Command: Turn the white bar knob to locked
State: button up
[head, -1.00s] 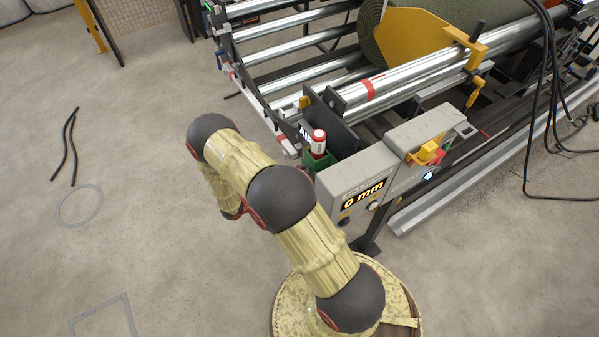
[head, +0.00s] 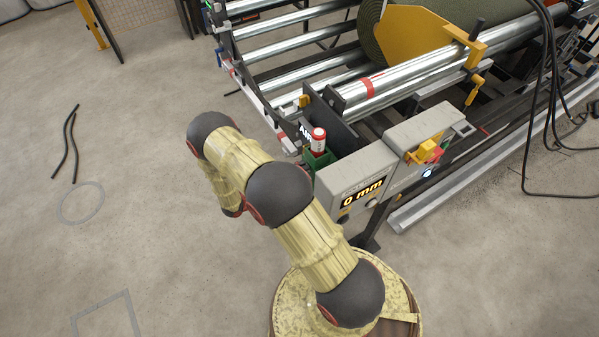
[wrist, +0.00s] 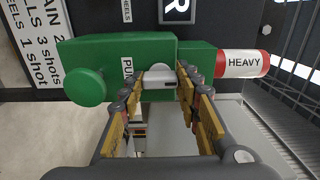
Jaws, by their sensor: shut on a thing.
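The white bar knob (wrist: 157,78) shows in the wrist view on the front of a green housing (wrist: 115,52). My gripper (wrist: 160,84) has its two fingers closed on either side of the bar, which lies roughly crosswise between the fingertips. A round green button (wrist: 85,87) sticks out left of the knob. A red and white cylinder marked HEAVY (wrist: 243,63) is at the right end of the housing. In the head view the green housing (head: 318,158) shows only in part, and my arm hides the gripper and the knob.
A grey control box (head: 362,183) reading 0 mm stands right of my arm, with a yellow and red switch (head: 427,151) on the box beyond. Metal rollers (head: 300,45) and a turf roll (head: 400,20) lie behind. Floor to the left is mostly clear.

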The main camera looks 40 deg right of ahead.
jog(key=o, duration=1.2)
jog(key=shift+c, duration=0.2)
jog(key=shift+a, duration=0.1)
jog(key=v, duration=1.2)
jog(key=shift+f, duration=0.1)
